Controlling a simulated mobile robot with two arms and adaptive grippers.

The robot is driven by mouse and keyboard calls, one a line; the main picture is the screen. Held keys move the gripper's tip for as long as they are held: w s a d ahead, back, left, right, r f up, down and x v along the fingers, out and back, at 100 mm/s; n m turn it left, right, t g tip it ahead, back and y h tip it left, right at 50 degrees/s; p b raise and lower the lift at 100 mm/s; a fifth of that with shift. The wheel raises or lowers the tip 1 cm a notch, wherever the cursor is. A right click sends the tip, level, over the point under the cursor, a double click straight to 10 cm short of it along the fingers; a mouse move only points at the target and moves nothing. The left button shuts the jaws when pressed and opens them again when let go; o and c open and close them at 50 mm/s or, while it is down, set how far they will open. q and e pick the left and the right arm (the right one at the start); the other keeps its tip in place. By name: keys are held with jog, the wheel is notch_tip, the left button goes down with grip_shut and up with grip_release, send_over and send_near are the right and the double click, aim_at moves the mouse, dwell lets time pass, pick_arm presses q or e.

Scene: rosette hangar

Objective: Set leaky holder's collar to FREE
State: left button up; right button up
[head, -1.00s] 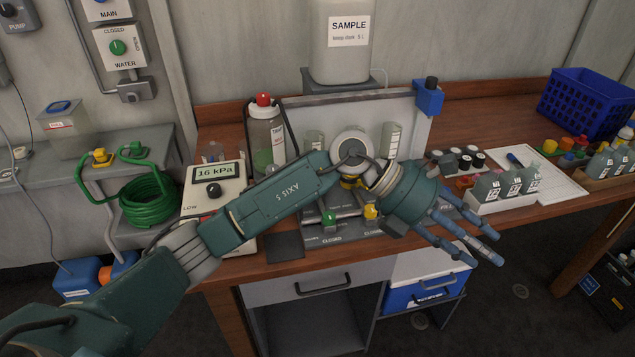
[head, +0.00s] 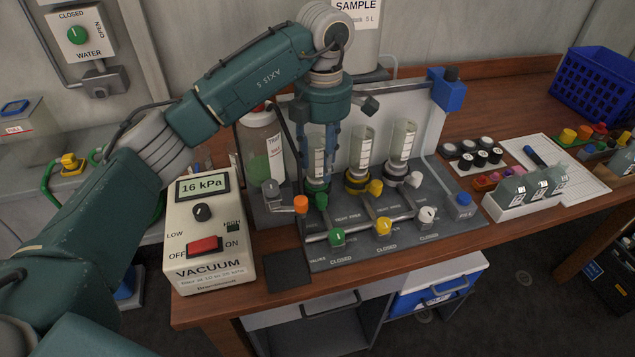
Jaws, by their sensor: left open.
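A filter manifold (head: 345,258) on the bench carries three upright clear holders. The left holder (head: 317,141) has a green collar with a green handle (head: 321,201). The middle holder (head: 361,146) has a yellow collar with a yellow handle (head: 375,187). The right holder (head: 403,140) has a white collar with a white handle (head: 414,179). Tight/free lettering is printed near them. I cannot tell which one leaks. My left gripper (head: 318,168) is open and points down, its fingers on both sides of the left holder; contact cannot be told. My right gripper is out of view.
The vacuum box (head: 212,245) at left reads 16 kPa. Green, yellow and white valve knobs along the manifold's front are labelled closed. A trap bottle (head: 262,150) stands close left of the left holder. Small bottles (head: 514,189) and a blue basket (head: 597,82) are at right.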

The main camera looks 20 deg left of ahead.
aim_at(321, 196)
pick_arm(q)
jog(key=shift+s+d+f+p, duration=0.15)
jog(key=shift+s+f+p, duration=0.1)
jog(key=shift+f, duration=0.4)
jog(key=shift+s+d+f+p, duration=0.1)
jog(key=shift+s+d+f, duration=0.1)
jog(key=shift+f, duration=0.4)
jog(key=f, duration=0.2)
jog(key=f+p, duration=0.1)
jog(key=f, duration=0.3)
jog(key=shift+w+a+f, duration=0.1)
jog(key=shift+w+a, duration=0.25)
jog(key=shift+s+d+f, duration=0.1)
jog(key=shift+f, duration=0.55)
grip_shut()
